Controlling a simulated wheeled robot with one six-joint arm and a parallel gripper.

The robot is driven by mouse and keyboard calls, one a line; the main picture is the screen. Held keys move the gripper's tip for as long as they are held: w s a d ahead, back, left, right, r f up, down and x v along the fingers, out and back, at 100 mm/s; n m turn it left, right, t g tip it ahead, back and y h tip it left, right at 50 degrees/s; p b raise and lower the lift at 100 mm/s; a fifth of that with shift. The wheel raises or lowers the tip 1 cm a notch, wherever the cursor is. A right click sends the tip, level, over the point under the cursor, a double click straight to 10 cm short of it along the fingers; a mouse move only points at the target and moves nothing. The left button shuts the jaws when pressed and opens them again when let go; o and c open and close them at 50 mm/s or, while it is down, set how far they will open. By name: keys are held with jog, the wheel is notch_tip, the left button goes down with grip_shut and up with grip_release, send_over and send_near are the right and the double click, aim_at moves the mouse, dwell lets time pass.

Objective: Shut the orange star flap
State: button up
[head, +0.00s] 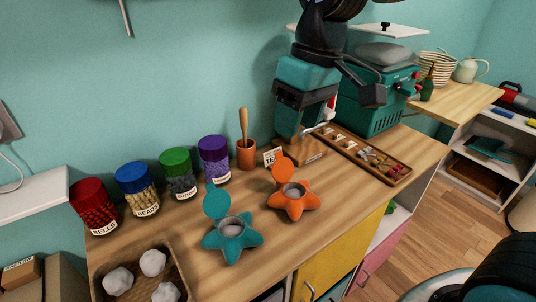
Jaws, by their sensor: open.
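The orange star (294,203) is a star-shaped container on the wooden counter, right of the teal star. Its round orange flap (285,172) stands raised and tilted at the back left of the round opening, so the opening shows pale inside. My gripper (306,103) is high in the view, above and behind the orange star in the picture, and apart from the flap. It is open with nothing seen in it. Its fingertips are hard to make out against the teal and wooden things behind.
A teal star (232,236) with its own raised lid (217,200) stands left of it. A wooden tray (398,176) lies right. The counter front between the stars and edge is clear.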

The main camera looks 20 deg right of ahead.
aim_at(278, 153)
jog(key=w+d+f+m+h+b, duration=0.1)
jog(key=w+d+m+h+b, duration=0.15)
jog(key=w, duration=1.45)
jog(key=shift+y, duration=0.25)
jog(key=f, duration=1.7)
jog(key=shift+s+d+f+p, duration=0.15)
jog(key=shift+s+p, duration=0.05)
jog(key=shift+p, duration=0.2)
grip_shut()
